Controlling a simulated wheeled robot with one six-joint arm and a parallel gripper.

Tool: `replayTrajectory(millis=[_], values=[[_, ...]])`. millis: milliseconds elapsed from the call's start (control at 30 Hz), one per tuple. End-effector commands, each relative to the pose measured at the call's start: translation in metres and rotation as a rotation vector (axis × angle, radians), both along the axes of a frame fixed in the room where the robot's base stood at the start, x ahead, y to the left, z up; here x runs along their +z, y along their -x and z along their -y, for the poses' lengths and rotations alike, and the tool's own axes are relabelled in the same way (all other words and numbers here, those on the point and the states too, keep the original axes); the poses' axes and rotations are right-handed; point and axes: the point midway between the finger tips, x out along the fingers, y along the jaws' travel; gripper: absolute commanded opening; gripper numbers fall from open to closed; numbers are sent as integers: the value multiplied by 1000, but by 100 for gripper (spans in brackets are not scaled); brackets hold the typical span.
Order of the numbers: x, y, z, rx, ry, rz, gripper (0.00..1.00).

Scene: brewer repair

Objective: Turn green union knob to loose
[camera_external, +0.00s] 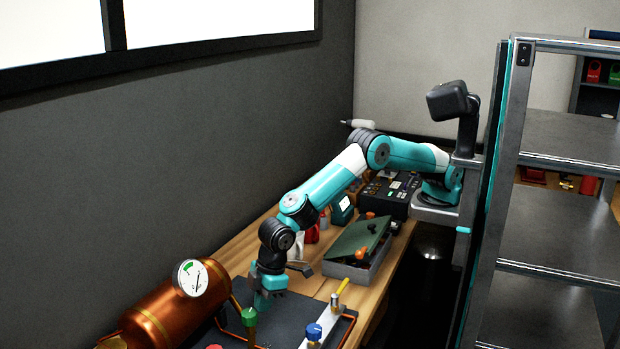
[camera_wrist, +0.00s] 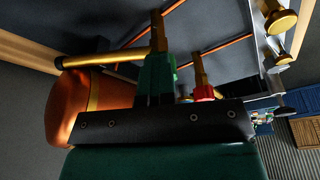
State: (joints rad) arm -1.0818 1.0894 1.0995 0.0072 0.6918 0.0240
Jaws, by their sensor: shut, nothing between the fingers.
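The green union knob (camera_external: 249,316) sits on top of a brass stem beside the copper tank in the external view. In the wrist view the green knob (camera_wrist: 157,76) stands just past the dark bar of my gripper, its brass stem running to the top of the picture. My gripper (camera_external: 262,303) points down and is shut, with nothing held. In the external view it is very close to the knob, just above and right of it. Whether they touch I cannot tell. The knob's near end is hidden by the gripper bar in the wrist view.
The copper tank (camera_external: 177,308) with a gauge (camera_external: 192,278) stands left of the knob. A red knob (camera_wrist: 205,92) is close by. A blue knob (camera_external: 314,332) and a yellow-handled valve (camera_external: 341,287) are to the right. An open grey box (camera_external: 345,271) lies behind.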

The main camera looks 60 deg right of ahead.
Motion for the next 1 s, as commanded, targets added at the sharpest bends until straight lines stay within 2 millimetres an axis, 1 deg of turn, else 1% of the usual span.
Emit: replayTrajectory(millis=[33,500,1000], values=[[-13,-4,9,-17,22,-7,0],[-13,-17,13,-19,22,-8,0],[-12,-18,13,-19,19,-6,0]])
